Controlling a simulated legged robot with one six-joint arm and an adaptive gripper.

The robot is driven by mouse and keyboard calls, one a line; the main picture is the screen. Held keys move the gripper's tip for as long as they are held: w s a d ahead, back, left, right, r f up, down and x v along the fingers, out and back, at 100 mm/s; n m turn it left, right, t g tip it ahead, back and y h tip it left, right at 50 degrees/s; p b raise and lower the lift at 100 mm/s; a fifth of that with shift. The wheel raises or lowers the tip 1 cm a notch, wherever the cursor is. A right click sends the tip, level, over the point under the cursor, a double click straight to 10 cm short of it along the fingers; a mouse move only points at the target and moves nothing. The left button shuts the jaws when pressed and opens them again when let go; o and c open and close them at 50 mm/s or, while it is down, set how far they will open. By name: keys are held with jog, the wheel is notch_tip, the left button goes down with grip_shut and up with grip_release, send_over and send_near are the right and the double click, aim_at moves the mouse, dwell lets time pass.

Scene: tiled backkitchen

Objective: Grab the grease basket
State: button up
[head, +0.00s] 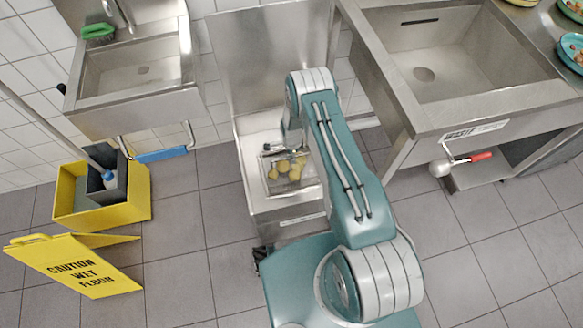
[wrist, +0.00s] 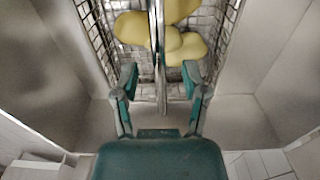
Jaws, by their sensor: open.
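The grease basket (head: 270,176) is a wire mesh basket inside the low steel unit in the head view, with several yellow lumps (head: 286,167) in it. In the wrist view the basket's mesh wall (wrist: 96,40) and the yellow lumps (wrist: 160,35) show at the top. A thin metal bar, which looks like the basket's handle (wrist: 160,85), runs down the middle of the wrist view. My gripper (wrist: 162,80) is open, with one finger on each side of this bar. I cannot tell whether either finger touches it. In the head view my arm hides part of the basket.
The steel unit's walls (wrist: 270,55) stand close on both sides of the basket. A large sink (head: 440,60) is on the right and a small sink (head: 130,70) on the left. A yellow bucket (head: 130,205) and a wet floor sign (head: 75,265) stand on the left floor.

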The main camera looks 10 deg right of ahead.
jog(key=shift+f, duration=0.9)
grip_shut()
jog(key=shift+r, duration=0.1)
